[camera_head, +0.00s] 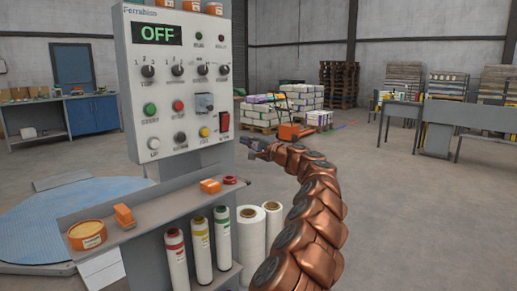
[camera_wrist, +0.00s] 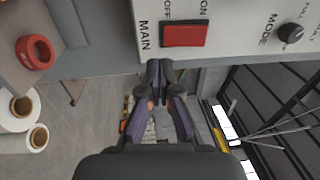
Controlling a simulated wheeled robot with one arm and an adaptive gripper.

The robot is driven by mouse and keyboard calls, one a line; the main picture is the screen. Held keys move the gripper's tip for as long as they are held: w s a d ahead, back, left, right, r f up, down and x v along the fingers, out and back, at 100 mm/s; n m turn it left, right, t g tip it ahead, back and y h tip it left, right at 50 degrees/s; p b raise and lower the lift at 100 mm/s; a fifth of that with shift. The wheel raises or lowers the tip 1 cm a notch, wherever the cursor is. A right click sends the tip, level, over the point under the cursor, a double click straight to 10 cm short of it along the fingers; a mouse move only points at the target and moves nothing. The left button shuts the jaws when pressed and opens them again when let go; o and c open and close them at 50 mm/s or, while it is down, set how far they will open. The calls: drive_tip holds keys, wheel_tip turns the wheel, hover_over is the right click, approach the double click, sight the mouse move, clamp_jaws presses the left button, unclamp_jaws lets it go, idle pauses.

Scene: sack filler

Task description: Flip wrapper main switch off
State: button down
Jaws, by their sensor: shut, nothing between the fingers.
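The wrapper's control panel (camera_head: 172,85) is a light grey upright box with a display reading OFF. Its main switch is a red rocker (camera_head: 223,121) at the panel's lower right. In the wrist view the red rocker (camera_wrist: 185,34) lies beside the labels MAIN, OFF and ON. My gripper (camera_head: 246,144) is just right of the panel's lower right edge, below the switch. In the wrist view its fingers (camera_wrist: 160,68) are together and empty, with the tips close under the rocker. I cannot tell whether they touch the panel.
A shelf (camera_head: 150,213) below the panel carries an orange box, a round tin and a red tape roll (camera_wrist: 35,52). Several film rolls (camera_head: 250,232) stand beneath and beside it. A blue turntable (camera_head: 50,222) lies at left.

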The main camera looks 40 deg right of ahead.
drive_tip(key=shift+s+d+f, duration=0.1)
drive_tip(key=shift+s+f, duration=0.05)
drive_tip(key=shift+s, duration=0.7)
drive_tip(key=shift+s+f, duration=0.2)
drive_tip(key=shift+s, duration=0.7)
drive_tip(key=shift+s+d+f, duration=0.1)
drive_tip(key=shift+s+f, duration=0.05)
drive_tip(key=shift+s, duration=0.7)
